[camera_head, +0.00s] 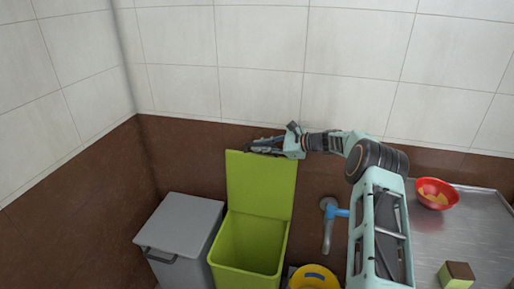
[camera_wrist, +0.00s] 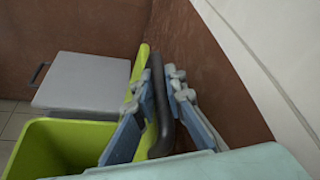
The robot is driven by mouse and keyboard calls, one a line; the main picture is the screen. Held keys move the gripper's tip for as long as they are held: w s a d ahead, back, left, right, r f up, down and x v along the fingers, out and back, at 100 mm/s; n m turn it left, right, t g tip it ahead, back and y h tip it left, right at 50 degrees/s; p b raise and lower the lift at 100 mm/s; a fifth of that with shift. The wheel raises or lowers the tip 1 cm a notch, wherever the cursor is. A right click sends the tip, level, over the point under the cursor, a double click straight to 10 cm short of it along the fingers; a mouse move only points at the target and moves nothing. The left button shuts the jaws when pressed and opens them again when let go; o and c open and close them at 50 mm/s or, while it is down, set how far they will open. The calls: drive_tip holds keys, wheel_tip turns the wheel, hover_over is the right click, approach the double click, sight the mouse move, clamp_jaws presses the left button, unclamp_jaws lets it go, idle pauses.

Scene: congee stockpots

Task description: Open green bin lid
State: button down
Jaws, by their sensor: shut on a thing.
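The green bin (camera_head: 248,243) stands on the floor against the brown wall, and its inside shows from above. Its green lid (camera_head: 261,184) stands upright at the back, raised off the opening. My gripper (camera_head: 250,147) is at the lid's top edge. In the wrist view my gripper (camera_wrist: 152,100) is shut on the dark handle (camera_wrist: 157,90) of the lid, with a finger on each side. The lid shows edge-on there (camera_wrist: 139,65), and the bin's open mouth (camera_wrist: 60,143) lies at lower left.
A grey lidded bin (camera_head: 182,232) stands just left of the green bin. A metal counter (camera_head: 455,232) holds a red bowl (camera_head: 436,193) and a small box (camera_head: 457,274).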

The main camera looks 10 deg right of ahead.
idle(0.3)
drive_tip(key=c, duration=2)
unclamp_jaws()
drive_tip(key=shift+o, duration=0.2)
drive_tip(key=v, duration=1.2)
